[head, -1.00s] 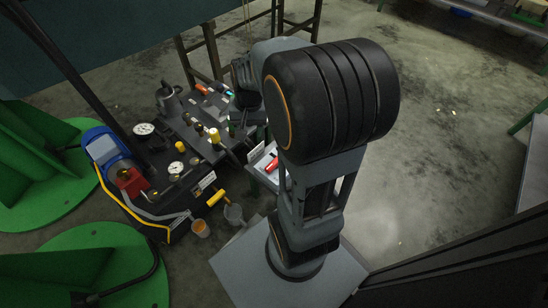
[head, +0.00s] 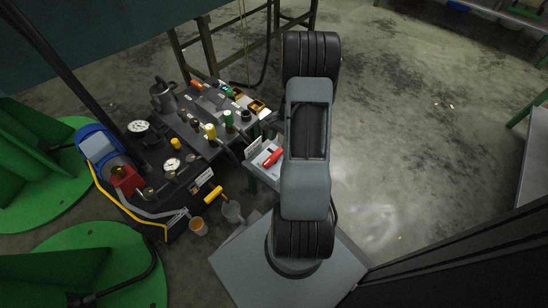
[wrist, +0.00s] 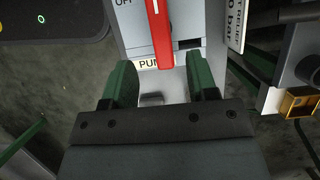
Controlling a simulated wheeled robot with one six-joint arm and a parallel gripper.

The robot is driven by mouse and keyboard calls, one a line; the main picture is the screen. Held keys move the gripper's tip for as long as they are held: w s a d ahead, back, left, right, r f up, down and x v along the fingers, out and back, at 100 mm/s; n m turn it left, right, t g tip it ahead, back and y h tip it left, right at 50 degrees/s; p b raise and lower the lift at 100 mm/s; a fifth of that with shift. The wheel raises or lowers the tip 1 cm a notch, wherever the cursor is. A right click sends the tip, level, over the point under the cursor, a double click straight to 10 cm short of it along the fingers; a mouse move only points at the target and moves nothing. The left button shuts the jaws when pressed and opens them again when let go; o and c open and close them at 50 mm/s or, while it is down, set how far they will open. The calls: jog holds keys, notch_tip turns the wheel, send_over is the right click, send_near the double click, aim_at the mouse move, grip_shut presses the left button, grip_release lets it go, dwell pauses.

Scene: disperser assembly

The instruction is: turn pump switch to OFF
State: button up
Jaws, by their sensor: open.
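The pump switch has a red handle (wrist: 163,35) on a pale switch panel (wrist: 130,30). In the wrist view the handle runs up and down, with an "OFF" label at its upper left and a "PUMP" label at its lower end. My gripper (wrist: 160,62) has green fingers spread apart and holds nothing. The handle's lower end shows between the fingertips, with gaps on both sides; its depth from them is unclear. The head view also shows the red handle (head: 272,157) beside my arm. My gripper is not clearly seen there.
Left of the switch is a dark bench with gauges (head: 138,127), several knobs and a yellow handle (head: 213,193). Right of the panel in the wrist view are a sign (wrist: 236,20) and a brass fitting (wrist: 299,102). Open floor lies to the right.

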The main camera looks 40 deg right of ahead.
aim_at(274, 156)
jog(key=b+x, duration=0.2)
jog(key=x, duration=0.5)
jog(key=shift+a+f+b, duration=0.1)
jog(key=shift+f+b, duration=0.25)
jog(key=shift+f, duration=0.05)
jog(key=c, duration=0.9)
